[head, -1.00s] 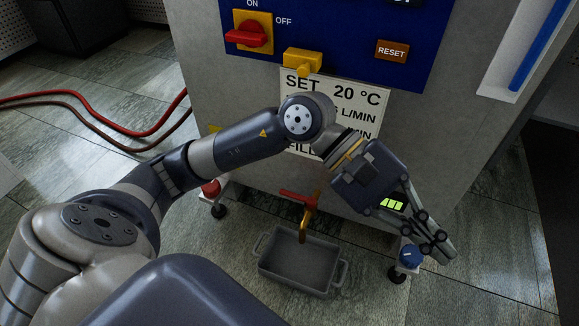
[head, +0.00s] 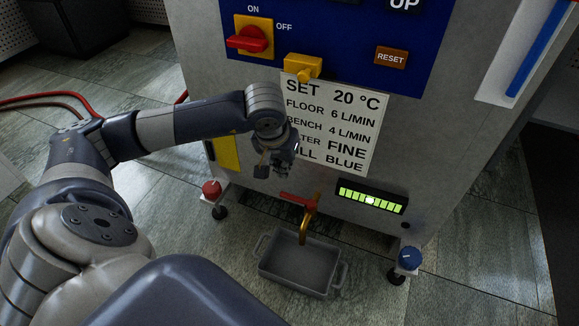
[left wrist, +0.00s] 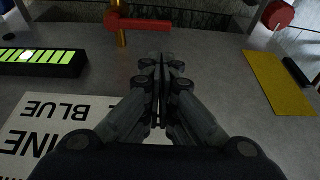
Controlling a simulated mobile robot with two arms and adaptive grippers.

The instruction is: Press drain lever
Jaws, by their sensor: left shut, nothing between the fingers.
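The red drain lever (head: 299,199) sits on top of a brass tap (head: 308,219) low on the front of the grey machine. The lever points left in the head view. In the left wrist view the red lever (left wrist: 139,23) shows beyond my fingertips, on the brass pipe (left wrist: 122,38). My left gripper (left wrist: 161,62) is shut and empty, close to the machine's front. In the head view it hangs just above and left of the lever, apart from it, with its fingers partly hidden. My right gripper is not in view.
A grey tray (head: 297,286) stands on the floor under the tap. A green-lit gauge (head: 370,197) is right of it. A red knob (head: 211,189) and a blue knob (head: 409,258) flank the base. A label sheet (head: 352,133) and yellow plate (head: 227,155) are nearby.

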